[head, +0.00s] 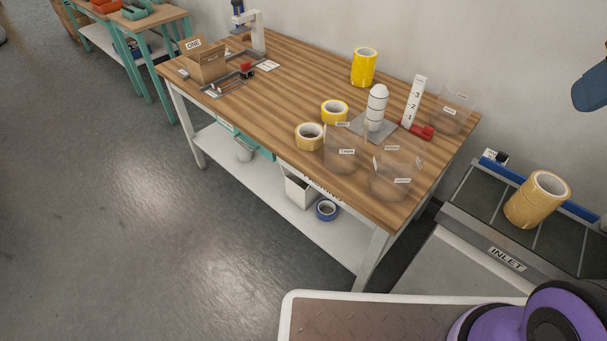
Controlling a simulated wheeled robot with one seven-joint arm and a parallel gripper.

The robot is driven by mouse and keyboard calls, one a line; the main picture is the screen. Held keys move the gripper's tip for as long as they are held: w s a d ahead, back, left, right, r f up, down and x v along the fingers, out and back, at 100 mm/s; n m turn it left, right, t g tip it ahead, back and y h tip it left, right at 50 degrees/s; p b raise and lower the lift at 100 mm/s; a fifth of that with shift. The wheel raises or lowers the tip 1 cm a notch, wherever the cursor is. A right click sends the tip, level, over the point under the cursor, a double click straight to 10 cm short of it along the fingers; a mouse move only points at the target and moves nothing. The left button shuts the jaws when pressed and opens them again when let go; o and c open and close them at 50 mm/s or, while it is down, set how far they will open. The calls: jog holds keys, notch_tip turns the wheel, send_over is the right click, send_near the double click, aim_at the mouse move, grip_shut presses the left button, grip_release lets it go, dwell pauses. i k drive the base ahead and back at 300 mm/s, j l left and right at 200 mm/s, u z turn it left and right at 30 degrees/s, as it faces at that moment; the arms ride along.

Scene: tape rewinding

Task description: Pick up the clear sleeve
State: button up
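Three see-through, open-looking clear holders with small white labels stand on the wooden table (255,115). One clear holder (343,158) is at the front edge, a second clear holder (392,184) is to its right, and a third (452,118) is at the far right corner. The labels are too small to read, so I cannot tell which is the clear sleeve, or whether it is one of these. Only a purple part of my arm shows at the bottom right. My gripper is not in view.
Yellow tape rolls (364,67), a tan roll (309,136), a white ribbed column (376,108) on a grey plate and a numbered white post (413,103) crowd the table's right half. Floor at left is clear.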

aim_at(400, 158)
jog(key=k+u, duration=0.2)
jog(key=i+j+z, duration=0.1)
jog(key=z, duration=0.65)
jog(key=i+j+z, duration=0.1)
jog(key=j+z, duration=0.3)
jog(key=j, duration=0.15)
jog(key=j+z, duration=0.4)
jog(key=j, duration=0.15)
jog(key=j+z, duration=0.4)
jog(key=j, duration=0.15)
jog(key=k+j, duration=0.1)
jog(key=j, duration=0.35)
jog(key=k+j, duration=0.1)
jog(key=j, duration=0.35)
jog(key=k+j, duration=0.1)
jog(key=j, duration=0.35)
